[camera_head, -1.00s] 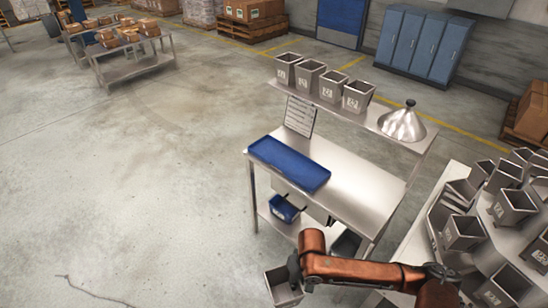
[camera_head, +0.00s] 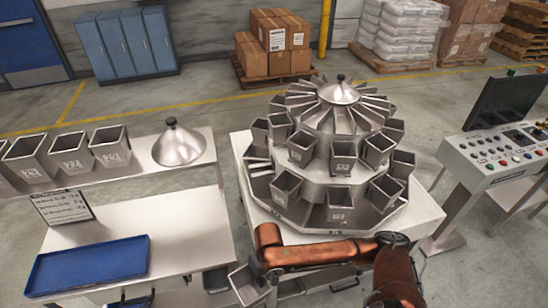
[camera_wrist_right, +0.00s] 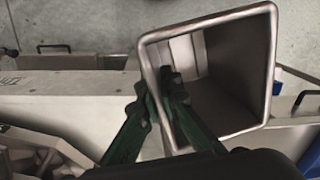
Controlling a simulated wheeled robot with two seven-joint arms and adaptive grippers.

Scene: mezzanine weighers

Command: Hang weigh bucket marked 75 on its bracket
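A grey metal bucket (camera_head: 247,288) hangs at my right gripper (camera_head: 260,271) at the bottom of the head view, in front of the weigher. In the right wrist view the fingers (camera_wrist_right: 170,82) close over one rim wall of the bucket (camera_wrist_right: 236,70), which has an open, empty-looking mouth. No number on it is readable. The round multihead weigher (camera_head: 318,190) stands beyond, right of the gripper, with buckets hung in upper and lower rings. I cannot make out which bracket is marked 75. My left gripper is out of view.
A steel bench (camera_head: 185,245) with a blue tray (camera_head: 88,266) stands left; its shelf (camera_head: 135,165) carries several marked buckets and a steel cone (camera_head: 178,146). A control console (camera_head: 490,155) with a monitor stands right. Boxes on a pallet (camera_head: 272,45) are behind.

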